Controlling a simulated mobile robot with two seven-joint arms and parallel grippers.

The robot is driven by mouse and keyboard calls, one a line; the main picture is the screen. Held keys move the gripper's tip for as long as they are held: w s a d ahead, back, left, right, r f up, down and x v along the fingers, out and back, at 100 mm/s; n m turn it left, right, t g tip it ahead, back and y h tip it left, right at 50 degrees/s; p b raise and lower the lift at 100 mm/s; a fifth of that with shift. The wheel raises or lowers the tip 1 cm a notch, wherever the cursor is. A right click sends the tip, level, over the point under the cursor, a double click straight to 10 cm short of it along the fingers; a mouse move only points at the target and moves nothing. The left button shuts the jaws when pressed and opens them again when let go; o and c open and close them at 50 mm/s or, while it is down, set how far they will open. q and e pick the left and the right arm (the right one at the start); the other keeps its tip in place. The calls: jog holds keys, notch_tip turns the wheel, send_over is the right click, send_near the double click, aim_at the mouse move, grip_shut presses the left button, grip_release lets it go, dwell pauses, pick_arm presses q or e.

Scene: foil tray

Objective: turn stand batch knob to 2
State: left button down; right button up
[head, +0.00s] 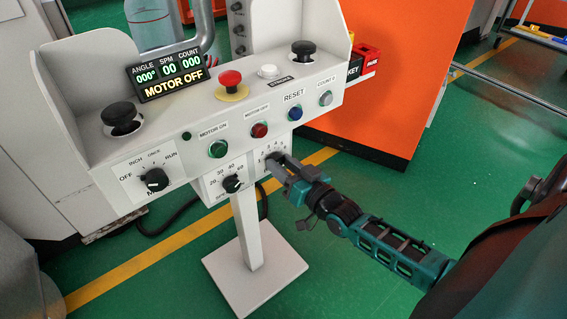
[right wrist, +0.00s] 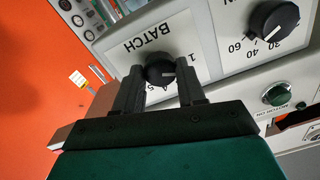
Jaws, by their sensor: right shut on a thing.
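The stand's batch knob (right wrist: 160,68) is black and round, on a white plate marked BATCH in the right wrist view. It sits between the two fingers of my right gripper (right wrist: 160,88), which is shut on it. A light pointer line shows on the knob, but I cannot tell which number it points to. Digits around it are partly hidden by the fingers. In the head view my right gripper (head: 277,165) reaches the plate at the lower right of the white control stand (head: 250,240) and covers most of the knob. My left gripper is out of view.
The SPM knob (head: 232,184) is close on the left, and the mode knob (head: 155,180) farther left. Several buttons, including the red motor-off button (head: 259,130), sit above. An orange cabinet (head: 400,80) stands behind. Green floor is free at the right.

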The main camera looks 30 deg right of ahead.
jog(key=shift+m+p, duration=0.3)
jog(key=shift+m, duration=0.7)
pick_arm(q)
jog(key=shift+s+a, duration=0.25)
pick_arm(e)
jog(key=shift+m, duration=1)
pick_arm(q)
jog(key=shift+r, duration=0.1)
pick_arm(e)
jog(key=o, duration=1.1)
jog(key=shift+c, duration=0.2)
pick_arm(q)
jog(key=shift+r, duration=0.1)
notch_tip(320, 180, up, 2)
jog(key=p, duration=0.3)
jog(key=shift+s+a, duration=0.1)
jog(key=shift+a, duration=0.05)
pick_arm(e)
jog(key=s+d, duration=0.1)
jog(key=s, duration=1.2)
jog(key=shift+d, duration=0.15)
jog(key=shift+w+f, duration=0.1)
